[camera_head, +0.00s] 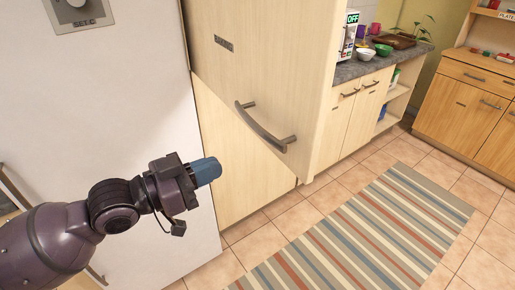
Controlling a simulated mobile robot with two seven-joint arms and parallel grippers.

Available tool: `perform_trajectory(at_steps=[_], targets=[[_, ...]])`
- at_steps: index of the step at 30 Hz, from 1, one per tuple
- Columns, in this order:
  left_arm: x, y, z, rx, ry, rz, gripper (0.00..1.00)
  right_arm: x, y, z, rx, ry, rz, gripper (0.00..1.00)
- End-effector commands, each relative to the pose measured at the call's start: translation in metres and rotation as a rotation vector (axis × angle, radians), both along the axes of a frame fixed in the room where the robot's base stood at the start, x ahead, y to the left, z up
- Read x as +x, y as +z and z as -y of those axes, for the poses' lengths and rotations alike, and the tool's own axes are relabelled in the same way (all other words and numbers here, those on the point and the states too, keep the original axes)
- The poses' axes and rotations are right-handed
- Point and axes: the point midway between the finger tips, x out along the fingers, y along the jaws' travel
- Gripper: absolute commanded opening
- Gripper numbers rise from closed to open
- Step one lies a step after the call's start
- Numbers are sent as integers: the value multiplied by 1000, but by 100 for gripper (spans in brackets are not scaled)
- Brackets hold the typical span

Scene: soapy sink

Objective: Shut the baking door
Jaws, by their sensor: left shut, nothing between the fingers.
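A tall cream door (275,62) with a curved grey bar handle (262,127) fills the upper middle of the head view. It carries a small dark label too small to read, so I cannot confirm that it is the baking door. Its lower edge slants down to the right across a cream lower panel (238,160), and it appears to stand swung outward. My left gripper (212,170) has blue fingertips and is shut and empty. In the picture it is left of and below the handle, with no visible contact. My right gripper is out of view.
A white panel (150,105) with a knob is on the left. Behind the door, a dark counter (352,68) holds bowls and a tray above cabinets. A wooden cabinet (460,105) stands far right. A striped rug (375,230) lies on the open tiled floor.

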Motion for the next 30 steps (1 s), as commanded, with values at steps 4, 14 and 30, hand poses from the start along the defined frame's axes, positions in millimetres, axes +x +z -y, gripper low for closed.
perform_trajectory(at_steps=[4,14,30], targets=[[10,2,17,-4,-1,0,0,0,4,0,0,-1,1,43],[33,2,56,-1,-1,0,0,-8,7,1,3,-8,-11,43],[53,0,87,1,0,-1,0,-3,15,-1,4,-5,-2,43]])
